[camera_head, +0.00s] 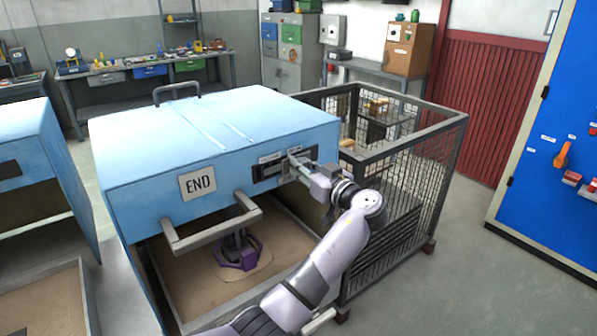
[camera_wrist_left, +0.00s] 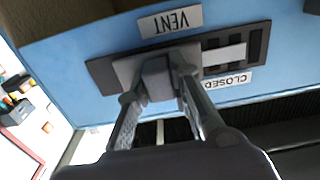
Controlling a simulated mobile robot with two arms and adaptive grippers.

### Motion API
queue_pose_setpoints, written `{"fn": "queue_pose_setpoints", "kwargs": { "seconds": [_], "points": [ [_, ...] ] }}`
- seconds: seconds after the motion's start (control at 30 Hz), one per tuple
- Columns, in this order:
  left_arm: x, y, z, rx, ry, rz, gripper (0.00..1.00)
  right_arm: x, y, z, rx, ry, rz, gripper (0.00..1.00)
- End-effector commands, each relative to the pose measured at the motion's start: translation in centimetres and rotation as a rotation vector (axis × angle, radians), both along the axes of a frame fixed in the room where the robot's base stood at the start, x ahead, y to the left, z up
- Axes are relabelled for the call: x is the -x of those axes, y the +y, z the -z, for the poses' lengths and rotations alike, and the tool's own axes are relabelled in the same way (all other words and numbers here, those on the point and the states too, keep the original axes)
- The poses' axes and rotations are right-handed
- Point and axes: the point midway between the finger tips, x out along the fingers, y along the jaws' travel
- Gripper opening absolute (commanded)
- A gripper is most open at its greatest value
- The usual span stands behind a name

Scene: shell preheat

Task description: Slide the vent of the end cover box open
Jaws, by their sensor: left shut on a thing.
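The end cover box (camera_head: 130,190) is a light blue cover with an END plate (camera_head: 198,184) on its front. Its vent is a dark panel (camera_head: 262,174) on the right of that front. In the left wrist view, upside down, the vent panel (camera_wrist_left: 103,74) lies between a VENT label (camera_wrist_left: 170,21) and a CLOSED label (camera_wrist_left: 228,80). Dark slots (camera_wrist_left: 255,46) and a pale bar (camera_wrist_left: 225,55) show to the right of the grey knob (camera_wrist_left: 157,78). My left gripper (camera_head: 299,162) is shut on this knob. My right gripper is not in view.
A wire mesh cage (camera_head: 435,160) stands close to the right of the box. A front handle (camera_head: 212,228) sticks out below the END plate. A purple part (camera_head: 236,258) stands beneath the raised cover. Another blue box (camera_head: 25,150) is at left. Floor at right is clear.

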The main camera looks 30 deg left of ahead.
Motion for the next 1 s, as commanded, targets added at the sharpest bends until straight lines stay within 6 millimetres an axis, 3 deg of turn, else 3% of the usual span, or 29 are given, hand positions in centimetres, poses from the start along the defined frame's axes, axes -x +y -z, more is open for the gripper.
{"fn": "queue_pose_setpoints", "kwargs": {
  "seconds": [0.17, 0.2, 0.5, 0.83, 1.0],
  "points": [
    [-0.2, -0.2, -0.3, -0.001, -0.006, 0.008, 0.0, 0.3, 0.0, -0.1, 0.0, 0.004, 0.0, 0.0],
    [-0.2, -0.2, -0.4, -0.001, -0.006, 0.009, 0.21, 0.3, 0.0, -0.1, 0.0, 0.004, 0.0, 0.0],
    [-0.1, -0.1, -0.3, 0.0, -0.004, 0.005, 0.4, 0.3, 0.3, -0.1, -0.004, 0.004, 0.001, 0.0],
    [0.1, -0.4, -0.1, 0.001, -0.003, 0.003, 0.4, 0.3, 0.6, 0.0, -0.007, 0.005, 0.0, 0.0],
    [0.9, -2.5, -0.1, 0.002, -0.002, 0.006, 0.4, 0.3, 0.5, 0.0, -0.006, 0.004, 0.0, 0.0]
  ]
}}
